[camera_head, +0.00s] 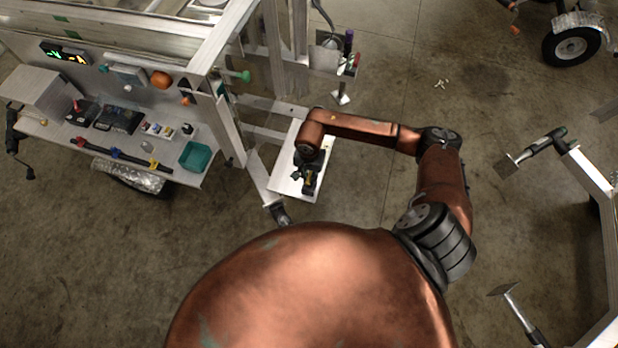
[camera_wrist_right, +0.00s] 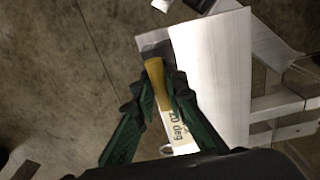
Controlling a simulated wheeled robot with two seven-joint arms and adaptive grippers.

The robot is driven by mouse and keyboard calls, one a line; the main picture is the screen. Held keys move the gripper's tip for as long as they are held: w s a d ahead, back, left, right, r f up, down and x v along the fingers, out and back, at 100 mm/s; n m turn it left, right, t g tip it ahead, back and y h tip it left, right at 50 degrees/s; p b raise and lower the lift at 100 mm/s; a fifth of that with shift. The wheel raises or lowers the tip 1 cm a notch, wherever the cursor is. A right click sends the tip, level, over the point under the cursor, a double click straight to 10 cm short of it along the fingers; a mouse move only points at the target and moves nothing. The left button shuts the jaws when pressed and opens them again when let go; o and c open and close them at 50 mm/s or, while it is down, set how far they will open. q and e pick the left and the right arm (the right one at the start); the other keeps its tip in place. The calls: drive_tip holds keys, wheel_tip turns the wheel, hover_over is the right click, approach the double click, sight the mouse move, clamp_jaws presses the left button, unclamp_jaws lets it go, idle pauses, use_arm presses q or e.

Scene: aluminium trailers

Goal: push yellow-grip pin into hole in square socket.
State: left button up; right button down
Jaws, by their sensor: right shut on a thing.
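The yellow-grip pin (camera_wrist_right: 157,80) shows in the right wrist view as a yellow grip between the dark green fingers of my right gripper (camera_wrist_right: 159,92), which is shut on it. The far end of the grip meets a dark block (camera_wrist_right: 156,49) at the edge of a pale metal plate (camera_wrist_right: 212,65). This block may be the square socket. The hole and the pin's tip are hidden, so I cannot tell how deep the pin sits. In the head view my right gripper (camera_head: 309,179) is over the small plate (camera_head: 284,186), and the pin cannot be made out. My left gripper is not in view.
A white label with printed text (camera_wrist_right: 178,132) lies near the grip. In the head view the trailer's side shelf (camera_head: 60,145) holds several tools and a teal bin (camera_head: 194,156). Trailer posts stand left of the plate.

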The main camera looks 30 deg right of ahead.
drive_tip(key=shift+f, duration=0.4)
drive_tip(key=shift+f, duration=0.2)
drive_tip(key=c, duration=2)
unclamp_jaws()
drive_tip(key=shift+o, duration=0.2)
drive_tip(key=shift+r, duration=0.25)
wheel_tip(320, 180, up, 7)
drive_tip(key=shift+s+a+r, duration=0.1)
drive_tip(key=shift+r, duration=0.05)
